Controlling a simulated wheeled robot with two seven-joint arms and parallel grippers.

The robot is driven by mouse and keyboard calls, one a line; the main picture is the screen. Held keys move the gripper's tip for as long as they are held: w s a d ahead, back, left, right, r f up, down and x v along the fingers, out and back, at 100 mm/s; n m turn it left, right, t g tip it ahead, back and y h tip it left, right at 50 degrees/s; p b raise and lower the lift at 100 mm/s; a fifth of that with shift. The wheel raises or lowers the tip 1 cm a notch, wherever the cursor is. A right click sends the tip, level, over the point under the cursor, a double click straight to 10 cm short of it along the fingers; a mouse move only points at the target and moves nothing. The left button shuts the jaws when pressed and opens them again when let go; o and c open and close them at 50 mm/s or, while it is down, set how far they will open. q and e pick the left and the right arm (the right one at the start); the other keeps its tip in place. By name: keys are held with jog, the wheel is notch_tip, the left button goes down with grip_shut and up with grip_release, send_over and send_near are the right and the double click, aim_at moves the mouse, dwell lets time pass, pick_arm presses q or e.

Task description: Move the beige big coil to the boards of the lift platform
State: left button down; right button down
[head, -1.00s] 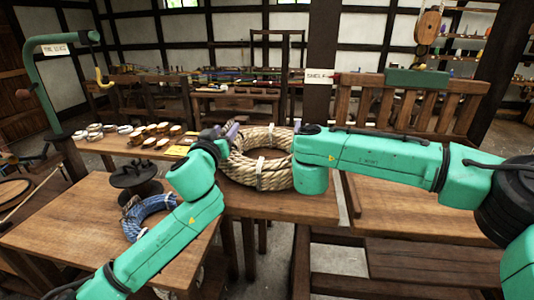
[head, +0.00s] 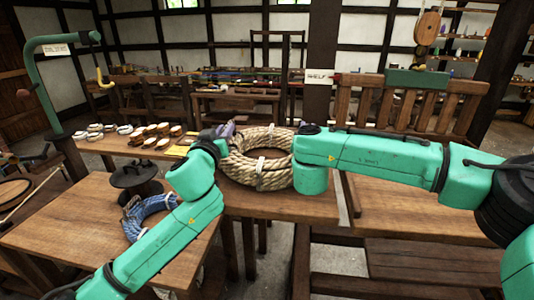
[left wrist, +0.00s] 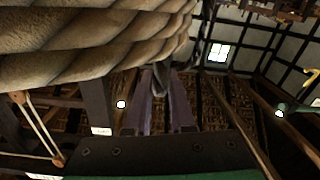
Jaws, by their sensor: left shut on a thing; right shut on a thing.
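The beige big coil (head: 258,168), thick rope with pale bindings, shows in the middle of the head view, at the far part of the wooden table. I cannot tell whether it touches the tabletop. My left gripper (head: 226,131) is at its upper left edge, shut on it; its purple fingers show in the left wrist view (left wrist: 160,112), where the coil (left wrist: 90,45) fills the upper left. My right arm ends against the coil's right side, and its wrist hides the right gripper. The wooden boards (head: 415,207) at right, below a slatted rail, look like the lift platform.
A blue coil (head: 144,215) and a dark spool (head: 134,176) are on the near left table (head: 75,215). Several small pale rolls (head: 150,135) lie on the bench behind. A post with a shelf sign (head: 319,77) stands behind the coil. The boards at right look clear.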

pick_arm(q)
jog(key=shift+d, duration=0.1)
dwell(0.7)
